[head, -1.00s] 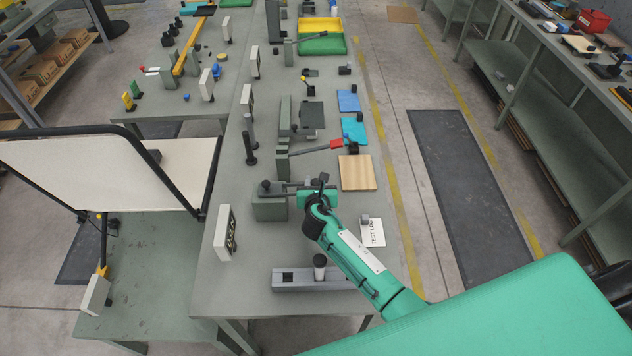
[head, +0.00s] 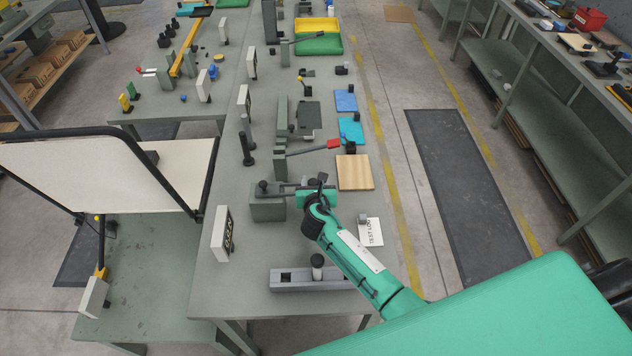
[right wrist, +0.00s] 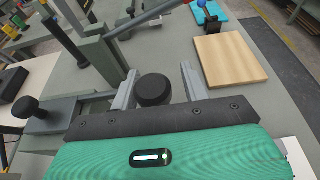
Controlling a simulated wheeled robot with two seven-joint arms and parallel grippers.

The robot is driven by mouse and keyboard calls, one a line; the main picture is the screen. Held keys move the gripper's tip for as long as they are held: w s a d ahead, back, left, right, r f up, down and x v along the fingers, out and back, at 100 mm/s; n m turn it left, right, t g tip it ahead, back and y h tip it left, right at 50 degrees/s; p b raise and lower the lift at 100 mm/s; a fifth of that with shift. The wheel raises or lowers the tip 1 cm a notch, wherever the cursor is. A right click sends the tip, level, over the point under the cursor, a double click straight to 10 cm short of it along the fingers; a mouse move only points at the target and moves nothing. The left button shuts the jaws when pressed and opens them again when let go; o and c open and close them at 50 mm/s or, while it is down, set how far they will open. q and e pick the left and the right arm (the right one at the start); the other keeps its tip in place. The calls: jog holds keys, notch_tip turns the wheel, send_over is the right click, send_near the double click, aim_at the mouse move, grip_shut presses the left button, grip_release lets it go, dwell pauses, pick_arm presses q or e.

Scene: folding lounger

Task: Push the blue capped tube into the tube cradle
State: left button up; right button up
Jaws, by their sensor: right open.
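No tube with a clearly blue cap can be made out. A pale tube with a dark cap (head: 318,262) stands upright in a long grey block with square openings (head: 300,281), at the near end of the bench; whether this block is the tube cradle I cannot tell. My right gripper (head: 314,184) is farther up the bench, apart from that tube. In the right wrist view its two grey fingers (right wrist: 161,88) are open, with a round black knob (right wrist: 153,90) showing between them; contact is not clear. My left gripper is not in view.
A green-grey block with a lever (head: 268,206) stands just left of my right gripper. A wooden board (head: 355,172) lies beyond it on the right, also in the right wrist view (right wrist: 230,60). A white sign (head: 222,234) stands at the bench's left edge.

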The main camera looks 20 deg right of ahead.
jog(key=shift+a, duration=0.35)
jog(key=shift+s+a, duration=0.2)
jog(key=shift+s, duration=0.2)
jog(key=b+v, duration=0.3)
jog(key=v, duration=1)
jog(key=shift+d, duration=0.35)
jog(key=shift+r, duration=0.1)
